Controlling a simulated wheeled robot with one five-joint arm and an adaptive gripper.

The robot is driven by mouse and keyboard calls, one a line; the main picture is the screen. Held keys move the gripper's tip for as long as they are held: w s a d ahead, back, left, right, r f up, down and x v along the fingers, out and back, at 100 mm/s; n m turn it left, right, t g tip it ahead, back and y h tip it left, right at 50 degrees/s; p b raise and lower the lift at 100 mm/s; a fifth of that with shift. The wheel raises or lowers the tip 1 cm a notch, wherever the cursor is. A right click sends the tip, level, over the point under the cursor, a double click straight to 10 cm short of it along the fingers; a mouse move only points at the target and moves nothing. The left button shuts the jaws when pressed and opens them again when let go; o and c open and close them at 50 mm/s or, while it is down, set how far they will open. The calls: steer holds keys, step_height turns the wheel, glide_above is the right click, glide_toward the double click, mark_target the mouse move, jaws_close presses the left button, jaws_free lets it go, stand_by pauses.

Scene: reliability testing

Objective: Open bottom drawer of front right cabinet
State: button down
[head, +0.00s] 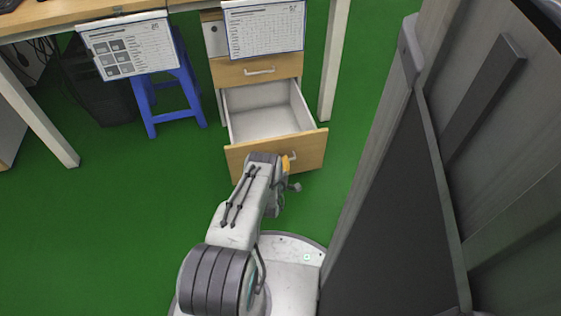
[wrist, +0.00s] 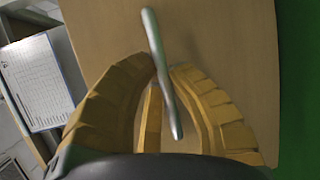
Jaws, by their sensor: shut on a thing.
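The cabinet (head: 219,107) stands under the desk with wooden drawer fronts. Its bottom drawer (head: 277,153) is pulled out, and its white inside looks empty. My gripper (head: 288,163) is at the front of that drawer, partly hidden behind my arm. In the wrist view, the yellow fingers of my gripper (wrist: 163,78) are on both sides of the metal bar handle (wrist: 160,58), shut on it. The wooden drawer front (wrist: 225,40) fills the middle of that view. The upper drawer (head: 256,70) is closed, with its own bar handle.
A blue stool (head: 172,97) and a dark computer case (head: 97,90) stand left of the cabinet. A white desk leg (head: 334,60) is right of it. A large dark cabinet-like body (head: 400,200) fills the right side. Green floor (head: 110,220) is clear at left.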

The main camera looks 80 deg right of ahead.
mark_target(283, 141)
steer(key=shift+s+a+f, duration=0.1)
steer(key=shift+a, duration=0.35)
steer(key=c, duration=1.2)
jaws_free()
steer(key=shift+o, duration=0.2)
steer(key=shift+d, duration=0.1)
steer(key=shift+r, duration=0.2)
step_height(283, 141, up, 8)
steer(key=shift+f, duration=0.15)
steer(key=shift+r, duration=1.05)
